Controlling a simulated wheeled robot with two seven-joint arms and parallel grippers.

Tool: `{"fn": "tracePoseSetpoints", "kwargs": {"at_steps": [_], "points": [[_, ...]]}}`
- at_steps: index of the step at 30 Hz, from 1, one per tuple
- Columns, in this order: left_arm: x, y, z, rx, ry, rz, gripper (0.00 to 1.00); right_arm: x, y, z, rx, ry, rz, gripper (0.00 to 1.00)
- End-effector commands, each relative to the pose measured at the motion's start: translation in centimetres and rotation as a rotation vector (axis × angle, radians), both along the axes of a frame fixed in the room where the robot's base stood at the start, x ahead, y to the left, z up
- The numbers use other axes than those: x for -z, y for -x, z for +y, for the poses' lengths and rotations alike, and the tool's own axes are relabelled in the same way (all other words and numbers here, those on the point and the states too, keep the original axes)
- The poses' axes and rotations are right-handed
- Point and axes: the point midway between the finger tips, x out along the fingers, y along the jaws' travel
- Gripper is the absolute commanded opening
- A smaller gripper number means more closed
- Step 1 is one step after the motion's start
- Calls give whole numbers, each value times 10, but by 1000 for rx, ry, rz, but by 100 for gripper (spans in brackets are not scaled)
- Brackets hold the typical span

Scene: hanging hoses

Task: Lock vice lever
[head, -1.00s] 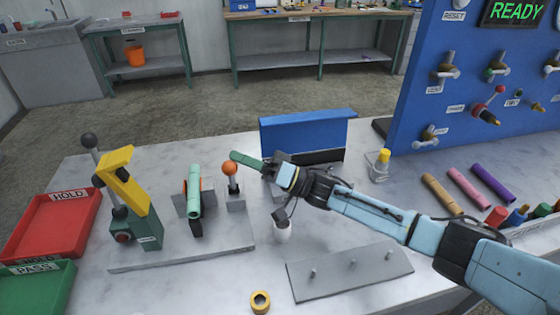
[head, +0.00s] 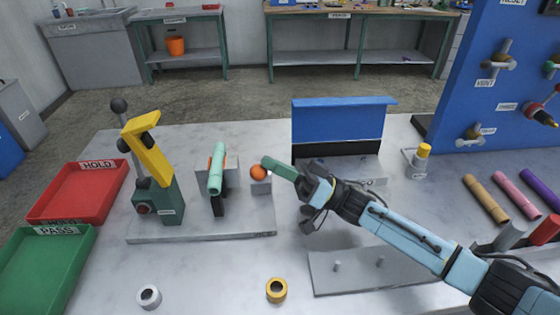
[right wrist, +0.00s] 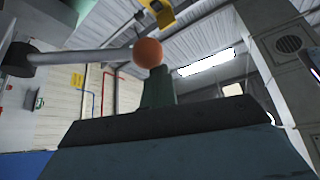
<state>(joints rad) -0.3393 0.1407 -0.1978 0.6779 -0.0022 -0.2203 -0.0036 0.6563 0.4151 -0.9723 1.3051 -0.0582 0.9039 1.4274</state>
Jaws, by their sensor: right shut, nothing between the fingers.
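The vice lever's orange ball knob (head: 259,172) sits low over a small grey block, right of the vice (head: 220,200); its stem is hidden in the head view. A teal hose (head: 216,170) lies across the vice. My right gripper (head: 270,163) is shut and empty, its green tip right beside the knob on its right. In the right wrist view the knob (right wrist: 148,53) appears just beyond the green fingertips (right wrist: 158,88); whether they touch I cannot tell. My left gripper is not in view.
A green and yellow press (head: 158,180) with a black-knobbed handle stands left of the vice. Red (head: 78,215) and green (head: 45,255) trays lie farther left. A blue upright panel (head: 340,120) stands behind my right gripper. Grey (head: 149,305) and yellow (head: 276,298) rings lie in front.

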Motion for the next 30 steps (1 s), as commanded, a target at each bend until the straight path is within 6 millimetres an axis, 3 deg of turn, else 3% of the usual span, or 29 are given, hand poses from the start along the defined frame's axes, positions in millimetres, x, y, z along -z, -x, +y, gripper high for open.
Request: {"fn": "tracePoseSetpoints", "kwargs": {"at_steps": [14,20,30], "points": [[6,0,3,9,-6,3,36,10,1,-6,3,2,4,0],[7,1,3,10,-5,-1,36,23,6,-37,4,-3,4,0],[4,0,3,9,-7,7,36,20,21,-116,3,-3,1,0]]}}
